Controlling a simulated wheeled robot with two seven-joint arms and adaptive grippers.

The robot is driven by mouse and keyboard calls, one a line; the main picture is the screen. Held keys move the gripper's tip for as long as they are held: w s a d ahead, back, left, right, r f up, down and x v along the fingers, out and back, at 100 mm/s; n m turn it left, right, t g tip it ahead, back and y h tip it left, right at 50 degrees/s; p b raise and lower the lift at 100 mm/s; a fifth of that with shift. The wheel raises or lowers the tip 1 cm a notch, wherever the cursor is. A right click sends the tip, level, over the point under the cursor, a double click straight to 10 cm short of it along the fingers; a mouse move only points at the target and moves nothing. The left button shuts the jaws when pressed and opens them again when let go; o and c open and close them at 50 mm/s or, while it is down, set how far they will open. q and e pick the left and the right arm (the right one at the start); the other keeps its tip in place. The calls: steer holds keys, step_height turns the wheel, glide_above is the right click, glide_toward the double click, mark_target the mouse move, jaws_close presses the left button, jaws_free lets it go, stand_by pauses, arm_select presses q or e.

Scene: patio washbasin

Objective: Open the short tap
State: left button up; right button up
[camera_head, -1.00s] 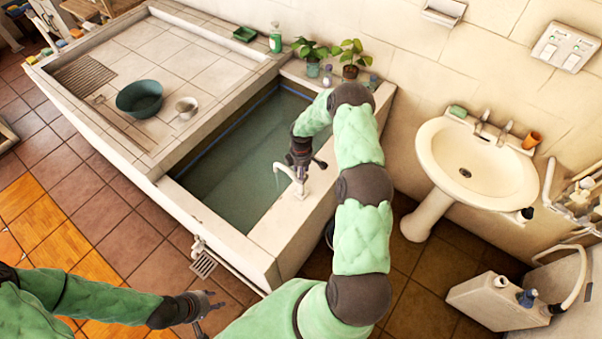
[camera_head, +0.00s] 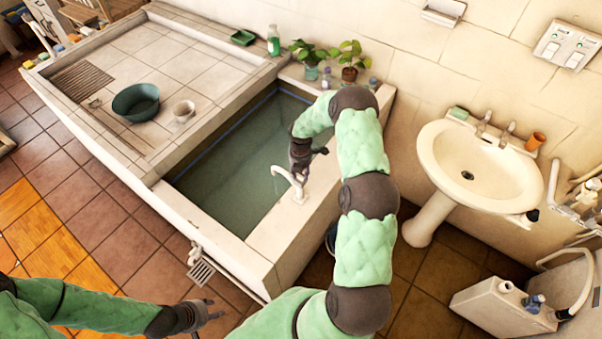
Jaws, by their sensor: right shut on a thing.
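The short tap (camera_head: 298,187) is pale and stands on the near right ledge of the water-filled basin. Its spout curves left over the water. My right gripper (camera_head: 301,168) reaches down from above and is shut at the top of the tap, seemingly on its handle, which the gripper mostly hides. I cannot tell whether water runs from the spout. My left gripper (camera_head: 212,312) is low in the view, over the floor in front of the basin. Its fingers are apart with nothing between them.
The tiled basin (camera_head: 258,240) has a counter with a green bowl (camera_head: 136,102) and a white mug (camera_head: 183,111). Potted plants (camera_head: 350,60) stand at its back corner. A white pedestal sink (camera_head: 480,165) is at right. A drain pipe (camera_head: 194,254) sticks out low in front.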

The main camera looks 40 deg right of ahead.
steer(key=shift+w+d+r+n, duration=0.15)
steer(key=shift+w+r+n, duration=0.2)
steer(key=shift+w+n, duration=0.15)
steer(key=o, duration=1.1)
steer(key=shift+o, duration=1)
steer(key=shift+f, duration=0.1)
steer(key=shift+s+a+f, duration=0.15)
steer(key=shift+a, duration=0.05)
step_height(320, 180, up, 12)
